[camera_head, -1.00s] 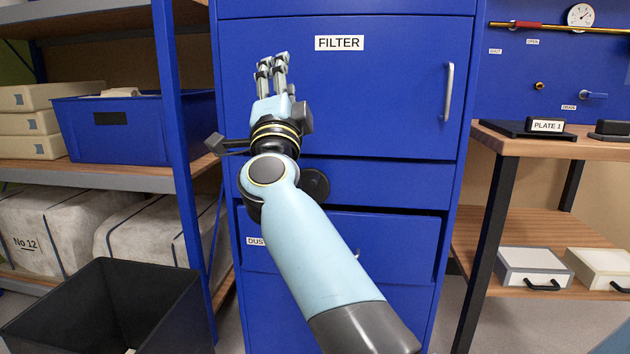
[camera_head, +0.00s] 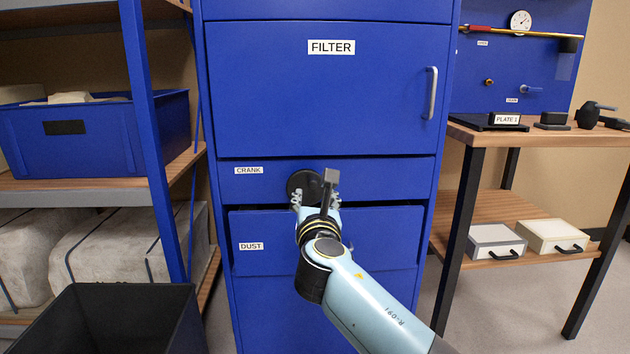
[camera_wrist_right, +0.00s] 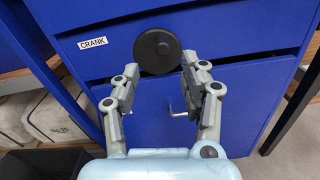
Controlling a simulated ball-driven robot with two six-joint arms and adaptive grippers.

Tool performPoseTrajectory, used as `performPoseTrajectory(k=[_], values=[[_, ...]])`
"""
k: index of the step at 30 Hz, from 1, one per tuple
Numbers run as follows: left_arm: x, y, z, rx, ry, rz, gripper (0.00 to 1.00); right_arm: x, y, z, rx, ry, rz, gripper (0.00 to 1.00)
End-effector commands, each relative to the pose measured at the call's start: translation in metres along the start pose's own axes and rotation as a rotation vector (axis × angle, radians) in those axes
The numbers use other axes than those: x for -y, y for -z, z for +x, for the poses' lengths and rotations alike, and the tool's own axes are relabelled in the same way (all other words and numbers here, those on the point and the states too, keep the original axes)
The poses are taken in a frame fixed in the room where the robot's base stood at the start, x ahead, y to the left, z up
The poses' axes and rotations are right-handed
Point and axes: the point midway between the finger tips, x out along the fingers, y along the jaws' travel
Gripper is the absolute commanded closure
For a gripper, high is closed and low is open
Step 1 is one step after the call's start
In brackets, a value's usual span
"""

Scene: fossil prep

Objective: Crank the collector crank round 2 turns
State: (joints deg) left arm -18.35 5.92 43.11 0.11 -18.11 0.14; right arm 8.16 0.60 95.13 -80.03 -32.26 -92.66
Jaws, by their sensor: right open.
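The collector crank shows as a round black disc (camera_head: 303,184) on the blue cabinet, beside the CRANK label (camera_head: 248,170). In the wrist view the disc (camera_wrist_right: 157,52) faces me, with a small hub at its centre. My right gripper (camera_head: 316,199) is open, its fingers spread at the lower edge of the disc. In the wrist view the right gripper (camera_wrist_right: 160,68) has one fingertip near each side of the disc, with nothing between the fingers. I cannot tell whether they touch it. My left gripper is not in view.
The DUST drawer (camera_head: 375,238) below the crank stands slightly open, and its handle (camera_wrist_right: 178,112) shows between my fingers. The FILTER door (camera_head: 320,95) above is shut. A black bin (camera_head: 112,320) stands at lower left. A wooden workbench (camera_head: 560,136) stands at right.

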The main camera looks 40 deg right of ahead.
Motion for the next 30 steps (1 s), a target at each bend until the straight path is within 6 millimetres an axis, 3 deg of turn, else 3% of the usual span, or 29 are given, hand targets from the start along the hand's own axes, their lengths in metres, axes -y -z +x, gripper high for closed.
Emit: performPoseTrajectory(k=[5, 18, 30], values=[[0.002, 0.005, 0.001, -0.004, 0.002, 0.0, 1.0, 0.005, 0.004, 0.014, -0.009, -0.001, -0.007, 0.56], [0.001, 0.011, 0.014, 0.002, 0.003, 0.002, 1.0, 0.004, 0.007, 0.093, -0.012, -0.002, -0.003, 0.56], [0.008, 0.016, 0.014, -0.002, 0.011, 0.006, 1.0, 0.004, 0.005, 0.104, -0.012, -0.003, -0.001, 0.56]])
